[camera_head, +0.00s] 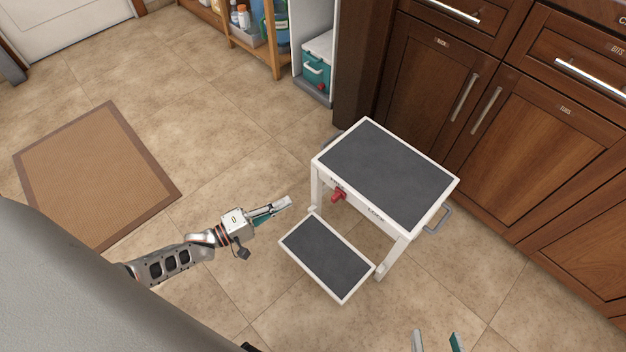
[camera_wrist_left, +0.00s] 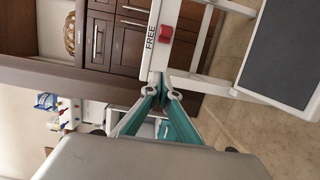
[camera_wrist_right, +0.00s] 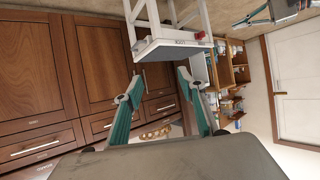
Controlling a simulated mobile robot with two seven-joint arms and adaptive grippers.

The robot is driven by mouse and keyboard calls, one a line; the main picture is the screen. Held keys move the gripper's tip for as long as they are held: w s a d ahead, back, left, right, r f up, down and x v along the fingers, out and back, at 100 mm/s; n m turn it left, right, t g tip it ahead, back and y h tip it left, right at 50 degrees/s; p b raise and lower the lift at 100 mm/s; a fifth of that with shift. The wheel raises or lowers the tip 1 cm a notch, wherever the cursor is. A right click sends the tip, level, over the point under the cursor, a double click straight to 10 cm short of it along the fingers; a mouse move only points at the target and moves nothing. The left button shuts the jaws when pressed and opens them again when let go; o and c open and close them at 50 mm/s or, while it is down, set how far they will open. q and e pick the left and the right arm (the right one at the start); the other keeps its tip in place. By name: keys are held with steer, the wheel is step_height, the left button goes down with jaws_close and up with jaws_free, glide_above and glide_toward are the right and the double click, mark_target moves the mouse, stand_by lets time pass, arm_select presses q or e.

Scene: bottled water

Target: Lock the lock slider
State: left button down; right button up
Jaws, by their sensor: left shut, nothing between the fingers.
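A white step stool with dark grey treads (camera_head: 385,172) stands on the tiled floor. Its red lock slider (camera_head: 338,195) sits on the front rail at the left end, beside the word FREE. The LOCK label is further right on the rail. The slider also shows in the left wrist view (camera_wrist_left: 164,34), next to FREE, and in the right wrist view (camera_wrist_right: 199,36). My left gripper (camera_head: 288,203) is shut and empty, left of the slider and apart from it. My right gripper (camera_head: 437,342) is open and empty at the bottom edge, nearer than the stool.
The stool's lower step (camera_head: 327,258) juts out in front, below the slider. Dark wooden cabinets (camera_head: 540,145) stand close behind the stool. A shelf (camera_head: 250,45) with bottles is at the back. A brown mat (camera_head: 95,175) lies on the left, with open floor between.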

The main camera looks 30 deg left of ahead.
mark_target(335, 190)
arm_select(q)
steer(key=b+x, duration=0.1)
steer(key=x, duration=0.9)
steer(key=shift+s+f+b, duration=0.1)
steer(key=shift+f+b, duration=0.1)
steer(key=shift+b, duration=0.15)
steer(key=shift+s+d+r, duration=0.15)
steer(key=shift+s+d, duration=0.05)
steer(key=shift+d, duration=0.4)
steer(key=shift+s+d+r, duration=0.1)
steer(key=shift+s+d, duration=0.1)
steer(key=shift+d, duration=0.4)
steer(key=shift+s+d, duration=0.2)
steer(key=shift+d, duration=0.5)
arm_select(e)
steer(key=shift+w+a+r+m, duration=0.3)
steer(key=shift+a+r, duration=0.05)
steer(key=shift+a, duration=0.1)
steer(key=shift+s, duration=0.1)
